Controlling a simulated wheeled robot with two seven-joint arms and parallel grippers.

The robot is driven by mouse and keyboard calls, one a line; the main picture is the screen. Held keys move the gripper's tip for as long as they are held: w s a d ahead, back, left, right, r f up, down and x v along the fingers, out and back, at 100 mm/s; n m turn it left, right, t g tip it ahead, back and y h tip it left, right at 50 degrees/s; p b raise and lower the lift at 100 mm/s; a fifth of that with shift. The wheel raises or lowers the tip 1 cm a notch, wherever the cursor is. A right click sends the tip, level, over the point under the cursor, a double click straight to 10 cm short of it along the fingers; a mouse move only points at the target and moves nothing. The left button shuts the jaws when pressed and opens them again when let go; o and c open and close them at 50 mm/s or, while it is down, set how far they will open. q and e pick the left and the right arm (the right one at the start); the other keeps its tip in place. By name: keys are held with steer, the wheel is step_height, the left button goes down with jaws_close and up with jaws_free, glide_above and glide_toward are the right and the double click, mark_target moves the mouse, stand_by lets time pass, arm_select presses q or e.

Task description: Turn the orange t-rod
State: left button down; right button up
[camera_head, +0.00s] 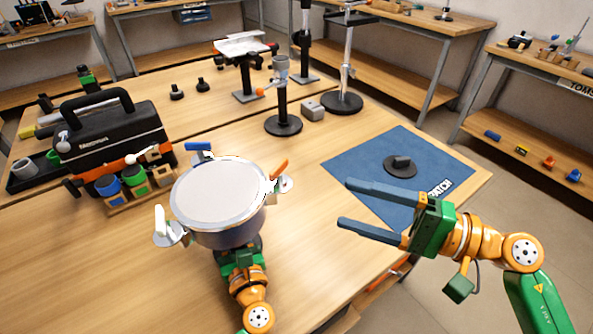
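A round drum (219,201) with a pale flat lid and a metal side is at the centre-left of the front table. A short orange bar, apparently the orange t-rod (279,169), sticks up at the drum's right side beside a white fitting. A blue bar (198,147) is at its back edge, and a white fitting (165,230) at its left front. My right gripper (344,204) is open and empty, to the right of the drum and apart from the orange bar. My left gripper (240,256) is just in front of the drum; its fingers are hidden by the drum.
A blue mat (345,160) with a black disc-shaped piece (401,165) lies right of the drum. A black toolbox (110,135) and a wooden rack of cups (142,193) stand on the left. Several stands, one a black post (283,105), are behind.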

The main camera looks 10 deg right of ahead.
mark_target(276, 169)
steer(key=w+a+m, duration=0.4)
steer(key=m, duration=0.2)
steer(key=w+a+m+t+h, duration=0.1)
steer(key=w+a+m, duration=0.3)
steer(key=m, duration=0.2)
steer(key=w+a+m+t, duration=0.1)
steer(key=w+a+m, duration=0.3)
steer(key=a+m, duration=0.1)
steer(key=shift+w+r+m+h, duration=0.25)
steer(key=shift+r+m+h, duration=0.05)
steer(key=shift+m, duration=0.3)
steer(key=c, duration=1.4)
steer(key=shift+s+a+n+g+y, duration=0.1)
steer(key=shift+s+n+g+y, duration=0.1)
steer(key=shift+n+g+y, duration=0.55)
steer(key=shift+s+a+n+g+y, duration=0.1)
steer(key=shift+s+n+g+y, duration=0.05)
steer(key=shift+n+g+y, duration=0.6)
